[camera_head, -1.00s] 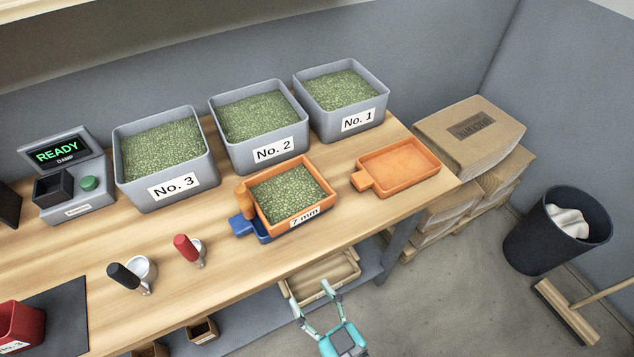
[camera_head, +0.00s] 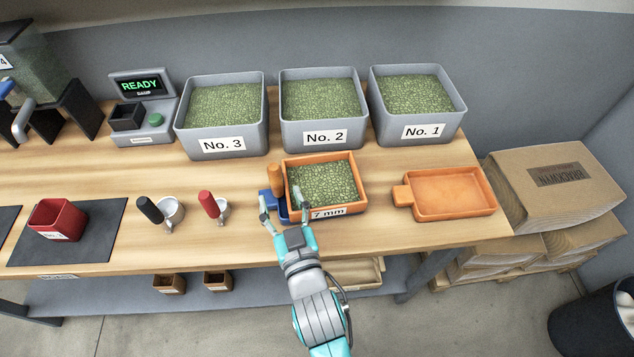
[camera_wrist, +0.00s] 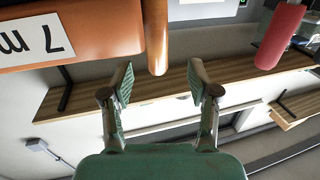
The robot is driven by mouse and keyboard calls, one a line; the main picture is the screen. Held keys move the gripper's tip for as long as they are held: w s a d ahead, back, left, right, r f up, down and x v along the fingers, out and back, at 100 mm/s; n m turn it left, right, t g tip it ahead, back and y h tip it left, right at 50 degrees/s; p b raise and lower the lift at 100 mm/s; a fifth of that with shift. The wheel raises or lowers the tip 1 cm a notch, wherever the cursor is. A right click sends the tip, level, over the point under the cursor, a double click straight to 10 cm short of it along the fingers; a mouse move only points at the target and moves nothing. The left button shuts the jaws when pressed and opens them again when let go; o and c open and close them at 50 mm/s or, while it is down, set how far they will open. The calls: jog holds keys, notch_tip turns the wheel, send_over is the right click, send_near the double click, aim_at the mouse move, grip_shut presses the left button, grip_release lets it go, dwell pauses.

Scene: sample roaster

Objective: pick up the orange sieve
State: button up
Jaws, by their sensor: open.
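The orange sieve (camera_head: 358,190) is full of green beans and carries a "7 mm" label. It sits on a blue tray (camera_head: 266,193) on the bench, with its orange handle (camera_head: 276,178) at its left. My gripper (camera_head: 282,208) is open and empty at the front left of the sieve, its fingers spread near the handle. In the wrist view the sieve (camera_wrist: 110,28) fills the top left, upside down. Its handle (camera_wrist: 157,45) shows between the open fingers (camera_wrist: 160,84) in the picture, just beyond their tips. I cannot tell any contact.
An empty orange pan (camera_head: 450,190) lies to the right. Grey bins No. 3 (camera_head: 222,145), No. 2 (camera_head: 326,137) and No. 1 (camera_head: 425,131) stand behind. A red-handled scoop (camera_head: 210,203) and a black-handled scoop (camera_head: 152,209) are on the left.

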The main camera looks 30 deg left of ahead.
aim_at(277, 180)
jog(key=shift+r+x, duration=0.2)
jog(key=shift+x, duration=3.1)
jog(key=shift+w+d, duration=0.1)
jog(key=shift+d, duration=0.05)
grip_shut()
